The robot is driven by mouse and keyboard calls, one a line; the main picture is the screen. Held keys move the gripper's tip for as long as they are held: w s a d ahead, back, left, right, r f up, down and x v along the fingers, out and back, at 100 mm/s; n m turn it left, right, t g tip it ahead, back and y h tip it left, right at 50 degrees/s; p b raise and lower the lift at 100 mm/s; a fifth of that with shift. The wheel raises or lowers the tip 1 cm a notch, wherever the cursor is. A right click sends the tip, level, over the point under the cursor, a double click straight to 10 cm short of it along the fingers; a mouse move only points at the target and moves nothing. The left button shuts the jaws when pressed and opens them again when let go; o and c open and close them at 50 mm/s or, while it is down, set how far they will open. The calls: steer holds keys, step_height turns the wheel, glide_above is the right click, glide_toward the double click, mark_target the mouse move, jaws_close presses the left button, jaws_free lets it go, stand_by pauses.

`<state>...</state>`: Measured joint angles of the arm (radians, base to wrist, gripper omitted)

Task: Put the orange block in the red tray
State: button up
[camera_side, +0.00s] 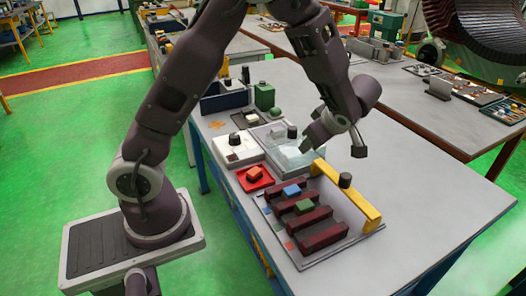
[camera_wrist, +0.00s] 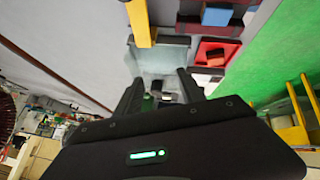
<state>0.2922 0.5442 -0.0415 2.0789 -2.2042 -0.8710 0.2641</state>
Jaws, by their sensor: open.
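The orange block (camera_side: 255,172) sits inside the small red tray (camera_side: 257,186) in the side view, near the table's left edge.
A fixture with dark red bars (camera_side: 318,236) holds a blue block (camera_side: 291,190) and a green block (camera_side: 303,206). A yellow bar (camera_side: 347,196) with a black knob stands along its far side. The pale grey tray (camera_side: 283,150) and a white box (camera_side: 235,147) lie behind the red tray. The table's right side is clear.

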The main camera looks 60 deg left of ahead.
steer(key=w+d+r+m+t+h, duration=0.35)
steer(key=w+r+t, duration=0.3)
steer(key=r, duration=0.35)
steer(key=s+d+r+m+t+h, duration=0.3)
steer(key=s+d+r+m+h, duration=0.45)
steer(key=d+r+m, duration=0.35)
steer(key=s+a+f+m+g+y, duration=0.1)
steer(key=s+f+m, duration=0.1)
steer(key=s, duration=0.6)
steer(key=s+a+f+m+g+y, duration=0.1)
steer(key=s+a+f+m+g, duration=0.1)
steer(key=s, duration=0.5)
steer(key=s+a+f+m+g+y, duration=0.1)
steer(key=s+a+f+m+g, duration=0.1)
steer(key=s, duration=0.6)
steer(key=shift+s+f+y, duration=0.35)
steer(key=shift+f+y, duration=0.05)
steer(key=shift+f, duration=0.45)
